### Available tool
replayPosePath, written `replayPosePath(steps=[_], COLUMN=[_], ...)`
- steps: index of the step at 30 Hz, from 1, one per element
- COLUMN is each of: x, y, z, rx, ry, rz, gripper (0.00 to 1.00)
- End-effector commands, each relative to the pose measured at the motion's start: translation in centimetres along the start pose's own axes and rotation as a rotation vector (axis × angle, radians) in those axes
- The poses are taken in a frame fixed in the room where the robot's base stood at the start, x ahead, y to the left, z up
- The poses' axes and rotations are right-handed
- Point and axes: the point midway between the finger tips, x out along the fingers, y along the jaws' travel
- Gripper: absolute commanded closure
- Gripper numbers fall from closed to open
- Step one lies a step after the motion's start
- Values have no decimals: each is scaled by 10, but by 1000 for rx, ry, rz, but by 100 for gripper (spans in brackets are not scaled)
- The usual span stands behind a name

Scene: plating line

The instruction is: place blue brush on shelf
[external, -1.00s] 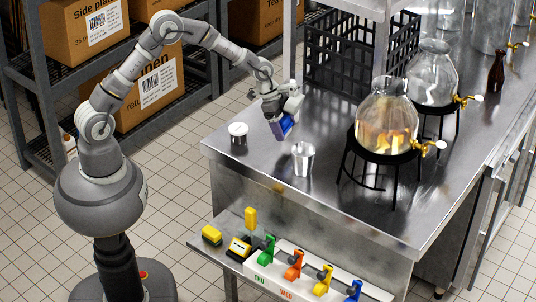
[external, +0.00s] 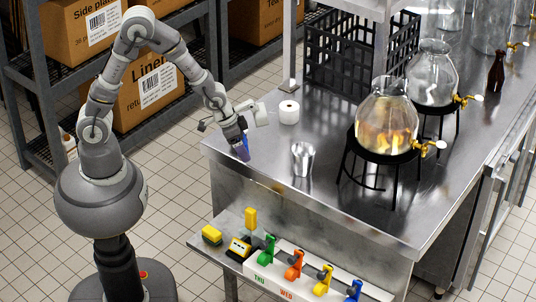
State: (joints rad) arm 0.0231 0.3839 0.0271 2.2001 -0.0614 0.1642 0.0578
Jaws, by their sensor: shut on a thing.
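My gripper (external: 238,138) is above the near left corner of the steel table. It is shut on a small blue thing (external: 243,153), which I take to be the blue brush. The brush points downward and is partly hidden by the gripper; I cannot tell whether its lower end touches the table. A low shelf (external: 222,232) sticks out below the table's front edge, lower than the gripper and in front of it.
A glass dispenser (external: 386,120) is farther right.

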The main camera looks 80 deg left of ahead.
Motion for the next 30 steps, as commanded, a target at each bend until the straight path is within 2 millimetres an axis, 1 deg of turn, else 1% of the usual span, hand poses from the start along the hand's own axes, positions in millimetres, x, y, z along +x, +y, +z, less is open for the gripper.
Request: replayPosePath(steps=[2,5,8,9,12,15,17,20,24,26,30], x=[0,-2,-6,-9,-16,-24,-26,-29,-26,-20,4], y=[-1,-11,-36,-48,-80,-106,-117,-126,-128,-128,-128], z=[0,-12,-35,-46,-71,-90,-97,-102,-101,-98,-88], rx=[-5,-36,-111,-147,-236,-306,-336,-361,-364,-364,-364], ry=[1,1,0,-1,-1,1,1,2,0,-1,-2], rz=[-2,-14,-45,-59,-96,-127,-138,-149,-150,-150,-151], gripper=[49,49,49,49,49,49,49,49,49,49,49])
